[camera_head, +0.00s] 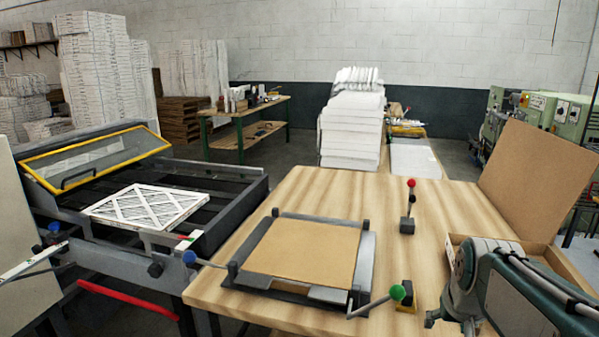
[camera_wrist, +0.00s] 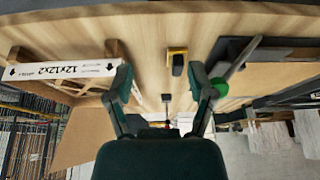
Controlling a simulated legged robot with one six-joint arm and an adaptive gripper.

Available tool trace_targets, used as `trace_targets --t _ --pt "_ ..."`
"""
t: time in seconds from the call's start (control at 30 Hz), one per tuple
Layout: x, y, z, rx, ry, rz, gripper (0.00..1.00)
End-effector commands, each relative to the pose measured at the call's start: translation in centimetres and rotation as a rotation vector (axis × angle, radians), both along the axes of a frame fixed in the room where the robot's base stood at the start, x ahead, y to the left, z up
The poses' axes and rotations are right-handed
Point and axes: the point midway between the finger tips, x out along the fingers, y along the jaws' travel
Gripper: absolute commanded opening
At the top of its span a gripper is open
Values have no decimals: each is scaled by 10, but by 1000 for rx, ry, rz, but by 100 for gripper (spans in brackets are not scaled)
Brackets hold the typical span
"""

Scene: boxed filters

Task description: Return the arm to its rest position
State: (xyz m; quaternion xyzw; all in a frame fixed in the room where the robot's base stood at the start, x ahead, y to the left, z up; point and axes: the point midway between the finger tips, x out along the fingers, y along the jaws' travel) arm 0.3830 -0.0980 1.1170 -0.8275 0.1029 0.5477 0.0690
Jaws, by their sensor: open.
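My gripper (camera_wrist: 162,76) shows in the wrist view with its two dark green fingers spread apart and nothing between them. In the head view my arm reaches in at the lower right, over the table's right side, in front of an open cardboard box (camera_head: 538,246) with a tall raised flap (camera_head: 538,180). The gripper's end is partly cut off by the head view's lower edge.
The wooden table (camera_head: 420,250) holds a fixture with a brown cardboard sheet (camera_head: 305,250), a green-knobbed lever (camera_head: 397,292) and a red-knobbed post (camera_head: 408,205). A pleated filter (camera_head: 148,205) lies on the machine (camera_head: 225,215) at left. Stacked white filters (camera_head: 352,125) stand behind.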

Motion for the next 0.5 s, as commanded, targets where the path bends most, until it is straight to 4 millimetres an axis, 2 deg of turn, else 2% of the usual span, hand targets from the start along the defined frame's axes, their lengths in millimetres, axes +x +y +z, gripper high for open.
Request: trace_targets --t 0.27,0.5 --pt "-29 29 5 -6 -21 57 70" --pt "-73 64 4 -11 -53 140 70"
